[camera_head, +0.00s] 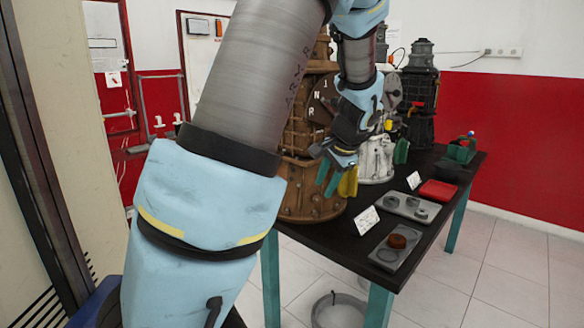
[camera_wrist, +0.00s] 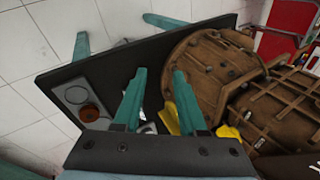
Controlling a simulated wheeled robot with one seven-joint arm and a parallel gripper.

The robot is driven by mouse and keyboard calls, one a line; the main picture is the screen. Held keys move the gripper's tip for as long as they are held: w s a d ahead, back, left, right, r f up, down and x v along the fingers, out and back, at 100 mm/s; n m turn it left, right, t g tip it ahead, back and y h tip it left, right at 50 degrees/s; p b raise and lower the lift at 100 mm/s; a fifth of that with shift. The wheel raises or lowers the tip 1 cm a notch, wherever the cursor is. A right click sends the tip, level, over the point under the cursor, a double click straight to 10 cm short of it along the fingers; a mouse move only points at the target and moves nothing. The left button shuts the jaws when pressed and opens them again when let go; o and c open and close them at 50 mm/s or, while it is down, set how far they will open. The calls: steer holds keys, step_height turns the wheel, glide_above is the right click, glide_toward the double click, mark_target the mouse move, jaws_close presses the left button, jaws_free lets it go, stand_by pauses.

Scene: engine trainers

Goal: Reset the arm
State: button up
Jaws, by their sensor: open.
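My gripper (camera_head: 339,178) is raised in front of the brown engine trainer, above the near side of the black table. In the wrist view my gripper (camera_wrist: 154,90) shows two teal fingers spread apart, with nothing held between them. My arm crosses the head view from the lower left and bends back down to the gripper. The brown engine trainer (camera_head: 300,195) stands on the table, partly hidden by my arm. In the wrist view the brown engine trainer (camera_wrist: 205,75) is close to the right finger; I cannot tell whether they touch.
The black table (camera_head: 345,258) carries a white trainer (camera_head: 376,160), a black trainer (camera_head: 420,90), a grey tray (camera_head: 382,257) with a rusty-brown part (camera_head: 397,241), another grey tray (camera_head: 405,208) and a red tray (camera_head: 438,191). A bucket (camera_head: 338,310) stands on the floor. Tiled floor is clear at right.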

steer(key=s+a+f+n+g+h, duration=0.1)
steer(key=s+a+f+n, duration=0.1)
steer(key=s+a+n, duration=0.3)
steer(key=s+a+f+n+g+h, duration=0.1)
steer(key=s+a+n, duration=0.4)
steer(key=s+a, duration=0.5)
step_height(320, 180, down, 2)
steer(key=shift+s+f+n+g+h, duration=0.1)
steer(key=shift+s+n+g+h, duration=0.25)
steer(key=shift+s+g, duration=0.45)
steer(key=shift+o, duration=0.2)
steer(key=shift+s+a, duration=0.1)
steer(key=shift+s, duration=0.05)
